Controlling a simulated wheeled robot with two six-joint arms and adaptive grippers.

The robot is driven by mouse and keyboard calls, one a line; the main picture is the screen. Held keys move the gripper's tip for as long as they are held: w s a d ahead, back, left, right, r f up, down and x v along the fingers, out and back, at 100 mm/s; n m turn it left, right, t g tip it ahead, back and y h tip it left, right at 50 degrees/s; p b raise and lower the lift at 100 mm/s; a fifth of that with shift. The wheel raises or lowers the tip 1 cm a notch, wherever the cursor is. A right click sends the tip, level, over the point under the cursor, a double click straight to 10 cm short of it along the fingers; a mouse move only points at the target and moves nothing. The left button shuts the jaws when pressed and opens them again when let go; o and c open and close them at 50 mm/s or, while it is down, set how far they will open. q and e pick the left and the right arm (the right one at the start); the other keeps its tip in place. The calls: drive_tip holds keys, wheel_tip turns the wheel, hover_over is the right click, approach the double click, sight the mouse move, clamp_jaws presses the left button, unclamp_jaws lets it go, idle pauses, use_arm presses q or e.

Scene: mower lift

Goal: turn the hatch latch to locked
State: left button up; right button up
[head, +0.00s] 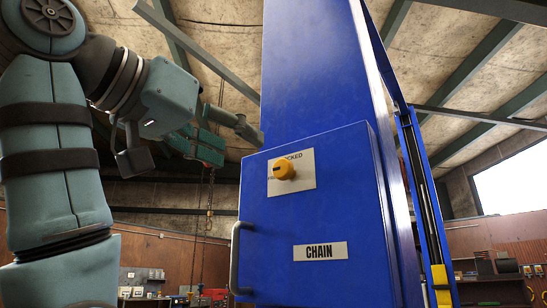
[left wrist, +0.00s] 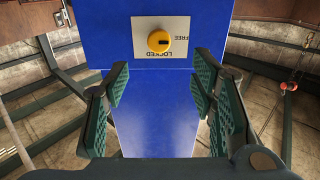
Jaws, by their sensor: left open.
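The hatch latch is a round yellow knob (head: 284,168) on a white plate (head: 307,180) on the blue hatch (head: 345,205). In the left wrist view the knob (left wrist: 158,41) appears upside down, with LOCKED below it and FREE to its right. A dark mark on the knob lies on its right side there, toward FREE. My left gripper (head: 222,142) is left of and above the knob in the head view, apart from it. In the left wrist view its fingers (left wrist: 160,82) are open and empty, with the knob beyond the gap. My right gripper is not in view.
A grey handle (head: 236,258) stands out at the hatch's left edge, and a CHAIN label (head: 320,251) sits below the knob. A tall blue column (head: 315,70) rises behind the hatch. A hanging chain (head: 210,200) is at the left, in the background.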

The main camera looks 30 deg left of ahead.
use_arm(q)
drive_tip(key=p, duration=0.4)
approach(280, 169)
drive_tip(key=w+r, duration=0.1)
drive_tip(key=w, duration=0.1)
drive_tip(key=w+p, duration=0.1)
drive_tip(key=w, duration=0.1)
drive_tip(key=w+p, duration=0.1)
drive_tip(key=w, duration=0.1)
drive_tip(key=w+d+f, duration=0.1)
drive_tip(key=w, duration=0.2)
drive_tip(key=shift+d+p, duration=0.1)
drive_tip(key=shift+p, duration=0.3)
drive_tip(key=shift+s, duration=0.55)
drive_tip(key=shift+w, duration=0.2)
drive_tip(key=c, duration=1.1)
drive_tip(key=shift+c, duration=0.2)
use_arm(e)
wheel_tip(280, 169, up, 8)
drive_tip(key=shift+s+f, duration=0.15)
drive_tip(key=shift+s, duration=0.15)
